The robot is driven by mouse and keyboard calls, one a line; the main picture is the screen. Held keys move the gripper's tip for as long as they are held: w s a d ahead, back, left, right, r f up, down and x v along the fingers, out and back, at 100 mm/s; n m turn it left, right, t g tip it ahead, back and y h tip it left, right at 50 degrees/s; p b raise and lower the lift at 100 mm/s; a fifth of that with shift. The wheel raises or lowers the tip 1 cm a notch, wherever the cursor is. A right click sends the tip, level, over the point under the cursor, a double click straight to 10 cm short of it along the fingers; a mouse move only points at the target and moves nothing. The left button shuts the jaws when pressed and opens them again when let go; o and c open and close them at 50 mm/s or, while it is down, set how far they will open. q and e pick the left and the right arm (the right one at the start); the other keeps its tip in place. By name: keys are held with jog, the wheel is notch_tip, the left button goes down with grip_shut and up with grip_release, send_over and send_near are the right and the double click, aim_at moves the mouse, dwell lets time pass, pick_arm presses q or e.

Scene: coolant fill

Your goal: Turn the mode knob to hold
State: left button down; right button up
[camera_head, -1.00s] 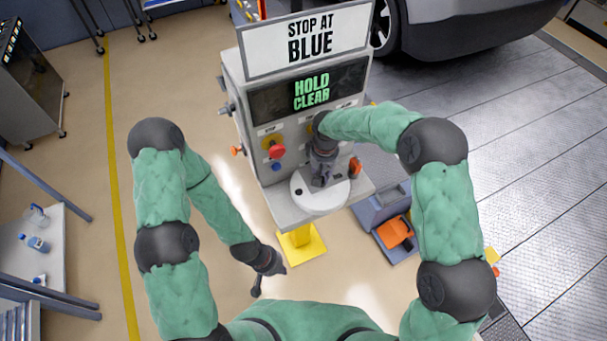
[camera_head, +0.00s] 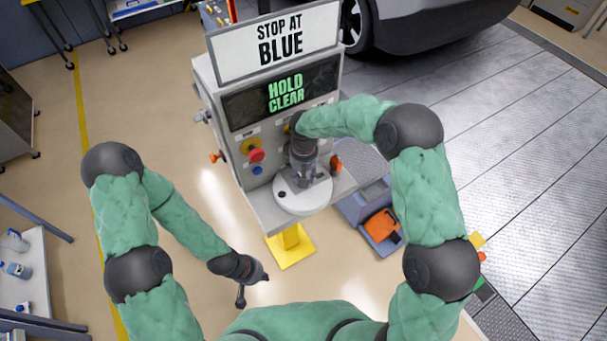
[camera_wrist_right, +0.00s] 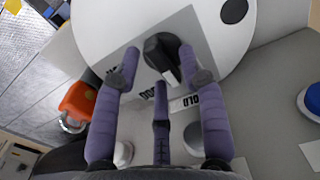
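The mode knob (camera_wrist_right: 163,52) is black and sits on a grey plate on the white round dial (camera_wrist_right: 90,25) in the right wrist view. Its narrow end points down-right, toward the printed HOLD label (camera_wrist_right: 205,98). My right gripper (camera_wrist_right: 158,62) is open, with fingers on both sides of the knob; a gap shows at the left finger, and contact at the right is unclear. In the head view my right gripper (camera_head: 303,178) hangs over the white dial (camera_head: 303,202) and hides the knob. My left gripper (camera_head: 253,289) is open and empty, low in front of the machine.
The machine's screen (camera_head: 285,92) reads HOLD CLEAR, below a STOP AT BLUE sign (camera_head: 277,42). A red button (camera_head: 256,155) and a blue button (camera_head: 257,170) are left of my right gripper. An orange nozzle (camera_head: 381,225) lies in a grey holder at the right.

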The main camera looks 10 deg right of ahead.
jog(key=shift+r, duration=0.1)
notch_tip(320, 180, up, 12)
dwell(0.7)
jog(key=shift+f, duration=0.2)
dwell(0.3)
